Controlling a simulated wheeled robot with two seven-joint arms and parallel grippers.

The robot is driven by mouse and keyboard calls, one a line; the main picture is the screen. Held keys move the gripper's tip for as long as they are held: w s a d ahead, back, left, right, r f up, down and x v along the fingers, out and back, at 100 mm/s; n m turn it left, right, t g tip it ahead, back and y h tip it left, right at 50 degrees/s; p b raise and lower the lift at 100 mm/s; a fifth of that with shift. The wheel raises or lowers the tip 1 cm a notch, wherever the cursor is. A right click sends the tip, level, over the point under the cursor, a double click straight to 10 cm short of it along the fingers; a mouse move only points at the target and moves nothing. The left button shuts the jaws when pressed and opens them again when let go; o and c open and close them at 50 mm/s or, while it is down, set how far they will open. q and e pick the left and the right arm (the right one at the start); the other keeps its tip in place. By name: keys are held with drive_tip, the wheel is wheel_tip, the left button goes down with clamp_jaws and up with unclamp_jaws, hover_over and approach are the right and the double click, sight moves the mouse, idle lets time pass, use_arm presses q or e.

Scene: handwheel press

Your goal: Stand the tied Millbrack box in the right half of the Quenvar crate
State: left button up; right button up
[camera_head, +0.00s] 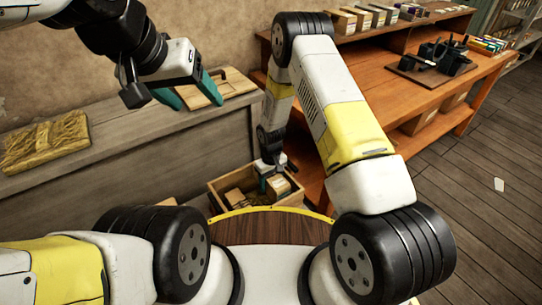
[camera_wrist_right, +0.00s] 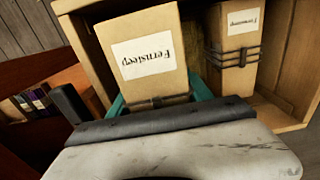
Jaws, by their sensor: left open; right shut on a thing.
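My right gripper (camera_wrist_right: 160,105) is shut on a tan box (camera_wrist_right: 140,58) whose white label, upside down in the wrist view, seems to read "Fernsleep". A dark band crosses this box near the fingers. Beside it, to the right, a second tan box (camera_wrist_right: 235,50) tied with dark cords stands inside the wooden crate (camera_wrist_right: 291,62); its label is too small to read surely. In the head view the crate (camera_head: 215,192) is on the low level between the benches, with my right gripper (camera_head: 268,180) over it. My left gripper (camera_head: 190,94) is open and empty above the grey bench. I read no Millbrack label.
The grey bench (camera_head: 120,150) holds a straw-filled tray (camera_head: 45,143) and a wooden board (camera_head: 222,88). The orange-brown workbench (camera_head: 385,85) at right carries a dark tool on a board (camera_head: 437,58) and a row of boxes (camera_head: 365,14). Floor at far right is mostly clear.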

drive_tip(key=shift+f, duration=4.3)
drive_tip(key=shift+f, duration=0.15)
drive_tip(key=o, duration=1.5)
drive_tip(key=shift+r, duration=3.95)
drive_tip(key=shift+r, duration=1.5)
wheel_tip(320, 180, up, 11)
hover_over(271, 202)
drive_tip(key=shift+w+f, duration=0.1)
drive_tip(key=shift+w, duration=0.05)
